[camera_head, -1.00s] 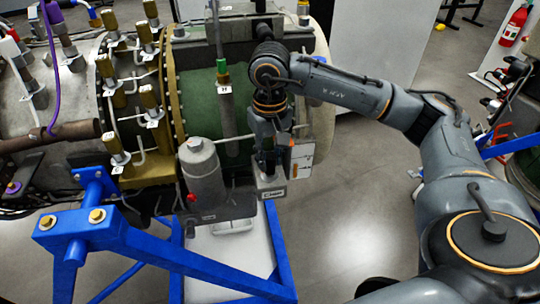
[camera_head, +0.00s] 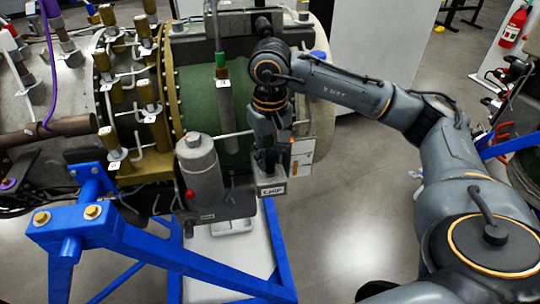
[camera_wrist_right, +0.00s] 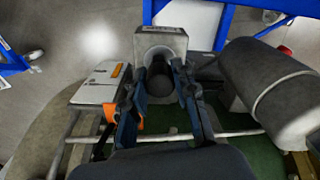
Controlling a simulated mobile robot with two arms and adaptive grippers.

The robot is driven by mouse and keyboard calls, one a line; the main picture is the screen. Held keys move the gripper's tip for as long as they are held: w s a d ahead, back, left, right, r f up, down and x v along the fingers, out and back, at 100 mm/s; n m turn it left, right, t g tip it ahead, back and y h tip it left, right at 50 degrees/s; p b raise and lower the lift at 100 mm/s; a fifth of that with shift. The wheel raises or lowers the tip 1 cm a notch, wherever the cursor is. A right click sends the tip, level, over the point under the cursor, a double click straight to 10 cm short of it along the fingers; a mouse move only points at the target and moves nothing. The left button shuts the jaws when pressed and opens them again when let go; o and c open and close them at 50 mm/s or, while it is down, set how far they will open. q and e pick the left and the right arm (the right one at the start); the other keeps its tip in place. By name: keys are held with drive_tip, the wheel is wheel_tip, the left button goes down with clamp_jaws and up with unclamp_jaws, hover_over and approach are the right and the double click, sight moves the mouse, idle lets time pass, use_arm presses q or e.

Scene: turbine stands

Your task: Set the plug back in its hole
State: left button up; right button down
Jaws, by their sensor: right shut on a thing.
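My right gripper (camera_head: 267,166) hangs down at the right side of the turbine. In the wrist view, its two fingers (camera_wrist_right: 157,78) are closed on a dark round plug (camera_wrist_right: 159,82). A pale grey block (camera_wrist_right: 161,42) with a round opening lies just past the fingertips. The plug lines up with this opening; I cannot tell whether its end is inside. In the head view, this labelled block (camera_head: 270,191) shows below the gripper, and the plug is hidden by the fingers. My left gripper is not in view.
A grey cylinder (camera_head: 200,170) stands left of the gripper. A blue stand (camera_head: 150,255) runs below. The green turbine casing (camera_head: 195,95) with brass fittings is behind. A white panel with an orange mark (camera_head: 301,158) is close on the right. The floor to the right is open.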

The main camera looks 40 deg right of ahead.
drive_tip(key=shift+s+a+f, duration=0.1)
drive_tip(key=shift+s+f, duration=0.1)
drive_tip(key=shift+f, duration=0.3)
drive_tip(key=c, duration=1.2)
unclamp_jaws()
drive_tip(key=shift+w, duration=0.1)
drive_tip(key=shift+o, duration=1)
drive_tip(key=shift+w, duration=0.1)
drive_tip(key=shift+r, duration=0.15)
drive_tip(key=shift+w+r, duration=0.1)
drive_tip(key=shift+o, duration=0.9)
